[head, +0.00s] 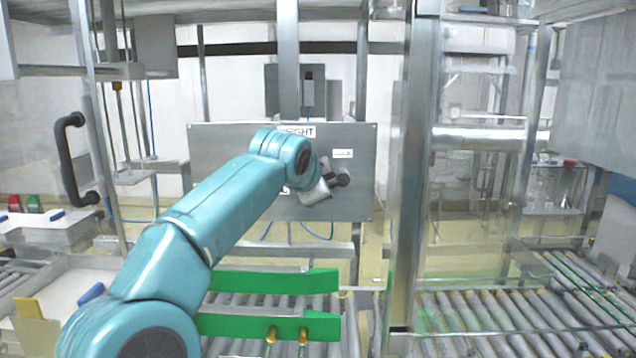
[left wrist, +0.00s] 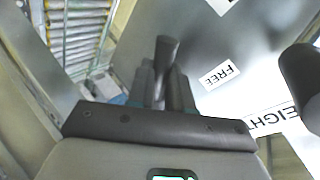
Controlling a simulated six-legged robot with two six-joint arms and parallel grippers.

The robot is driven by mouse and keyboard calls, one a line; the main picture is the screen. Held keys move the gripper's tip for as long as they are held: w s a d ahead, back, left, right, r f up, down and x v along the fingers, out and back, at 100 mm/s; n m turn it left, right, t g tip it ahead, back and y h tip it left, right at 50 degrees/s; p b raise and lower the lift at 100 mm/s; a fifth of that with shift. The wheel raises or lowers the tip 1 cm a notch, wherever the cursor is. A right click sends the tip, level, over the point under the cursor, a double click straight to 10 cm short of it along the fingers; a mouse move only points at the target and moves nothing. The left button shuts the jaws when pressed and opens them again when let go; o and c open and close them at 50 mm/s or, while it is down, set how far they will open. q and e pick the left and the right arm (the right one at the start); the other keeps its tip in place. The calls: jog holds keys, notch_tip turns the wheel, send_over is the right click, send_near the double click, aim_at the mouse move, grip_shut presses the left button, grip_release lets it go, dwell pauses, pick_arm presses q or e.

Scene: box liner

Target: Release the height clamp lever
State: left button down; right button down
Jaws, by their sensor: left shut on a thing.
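A grey metal panel (head: 235,150) with a partly covered label ending "IGHT" (head: 303,131) stands ahead. My left arm reaches across to it, and my left gripper (head: 322,183) is at the panel, largely hidden behind its own wrist. In the left wrist view my left gripper (left wrist: 165,90) is shut on a dark lever handle (left wrist: 167,48), whose end sticks out between the fingers. A "FREE" label (left wrist: 219,75) is on the panel beside the fingers. A dark rounded knob (left wrist: 302,72) shows at the right edge. The lever's pivot cannot be made out. My right gripper is not in view.
Green guide rails (head: 270,325) and roller conveyors (head: 480,315) lie below the panel. A metal post (head: 410,190) stands right of it. A black handle (head: 70,160) is on the frame at left. A white tray (head: 65,285) sits at lower left.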

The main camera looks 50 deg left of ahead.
pick_arm(q)
jog(key=shift+s+r+m+g+y+p, duration=0.1)
jog(key=shift+r+m+g+y+p, duration=0.65)
jog(key=shift+p, duration=1.05)
jog(key=shift+f, duration=0.15)
jog(key=c, duration=1)
grip_release()
jog(key=shift+c, duration=0.2)
jog(key=shift+s, duration=0.1)
